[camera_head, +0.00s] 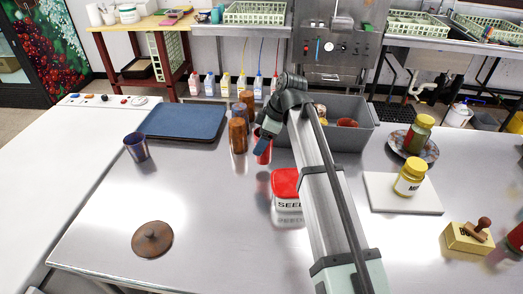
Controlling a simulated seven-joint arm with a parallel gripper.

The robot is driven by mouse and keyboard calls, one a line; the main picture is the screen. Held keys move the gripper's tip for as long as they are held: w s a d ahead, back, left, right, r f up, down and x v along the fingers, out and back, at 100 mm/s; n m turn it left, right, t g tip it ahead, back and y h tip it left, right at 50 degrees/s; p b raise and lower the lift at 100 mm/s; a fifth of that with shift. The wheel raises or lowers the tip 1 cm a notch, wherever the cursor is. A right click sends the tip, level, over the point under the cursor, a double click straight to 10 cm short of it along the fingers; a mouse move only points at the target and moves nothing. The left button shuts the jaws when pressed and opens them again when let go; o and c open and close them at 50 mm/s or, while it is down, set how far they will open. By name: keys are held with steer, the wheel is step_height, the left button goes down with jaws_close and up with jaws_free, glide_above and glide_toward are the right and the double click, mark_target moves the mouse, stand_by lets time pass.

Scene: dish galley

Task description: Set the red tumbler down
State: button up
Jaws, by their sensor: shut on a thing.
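The red tumbler (262,148) is between the fingers of my gripper (263,138), near the middle of the steel table. My gripper is shut on it, and my fingers and arm hide part of it. I cannot tell whether the tumbler's base touches the table or hangs a little above it. Brown tumblers (238,136) stand just to its left and behind it.
A red-lidded seed container (285,189) is close in front. A grey bin (352,139) stands at right behind my arm. The steel table (210,205) is clear at front left.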

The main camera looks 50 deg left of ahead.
steer(key=shift+f, duration=1.9)
steer(key=shift+f, duration=0.1)
steer(key=o, duration=1.1)
steer(key=shift+c, duration=0.2)
steer(key=v, duration=1.2)
